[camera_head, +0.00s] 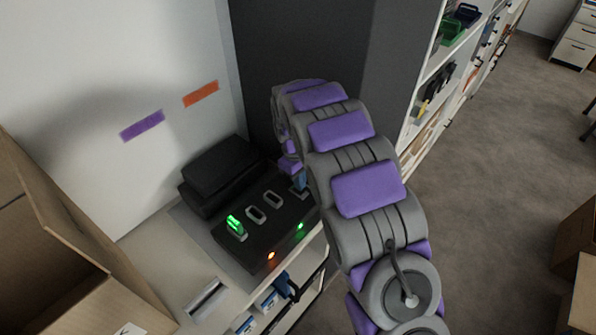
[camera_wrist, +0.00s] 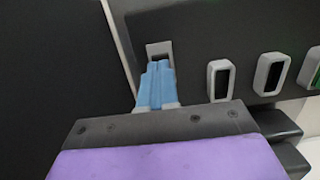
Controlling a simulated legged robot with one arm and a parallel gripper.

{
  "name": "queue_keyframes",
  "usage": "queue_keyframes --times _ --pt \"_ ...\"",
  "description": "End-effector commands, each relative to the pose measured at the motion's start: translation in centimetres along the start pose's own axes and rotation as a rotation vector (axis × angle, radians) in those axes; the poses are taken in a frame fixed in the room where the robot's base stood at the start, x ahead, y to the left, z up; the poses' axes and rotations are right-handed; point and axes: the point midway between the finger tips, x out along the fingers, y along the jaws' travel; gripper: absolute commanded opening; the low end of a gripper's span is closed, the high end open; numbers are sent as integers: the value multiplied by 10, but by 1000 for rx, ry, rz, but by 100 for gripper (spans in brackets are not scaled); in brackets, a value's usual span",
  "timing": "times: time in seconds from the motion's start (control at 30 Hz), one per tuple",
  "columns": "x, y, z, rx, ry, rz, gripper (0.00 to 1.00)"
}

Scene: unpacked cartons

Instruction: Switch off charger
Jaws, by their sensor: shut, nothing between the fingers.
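The charger (camera_head: 268,233) is a black box on the white shelf, with a row of grey-rimmed openings on top. An orange light (camera_head: 271,256) and a green light (camera_head: 300,226) glow on its front. A green-lit piece (camera_head: 236,226) stands in the leftmost opening. My gripper (camera_head: 299,181) is at the charger's right end, partly hidden by my arm. In the wrist view, the blue fingers of my gripper (camera_wrist: 160,66) are shut and empty, at a grey-framed recess (camera_wrist: 158,48) in the charger (camera_wrist: 225,38). I cannot tell whether they touch it.
A black case (camera_head: 220,170) lies behind the charger against the wall. An open carton (camera_head: 60,250) stands at the left. A dark panel (camera_head: 300,50) rises close behind my arm. Shelves (camera_head: 440,75) run along the right, beside open carpet (camera_head: 480,200).

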Motion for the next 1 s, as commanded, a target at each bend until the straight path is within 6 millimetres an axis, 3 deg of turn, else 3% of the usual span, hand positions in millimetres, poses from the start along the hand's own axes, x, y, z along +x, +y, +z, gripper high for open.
queue_keyframes --times 0.17,0.63,1.0 --pt "12 0 0 0 -1 -1 0" --pt "13 1 2 1 11 -2 0" --pt "27 0 7 2 177 -10 0"
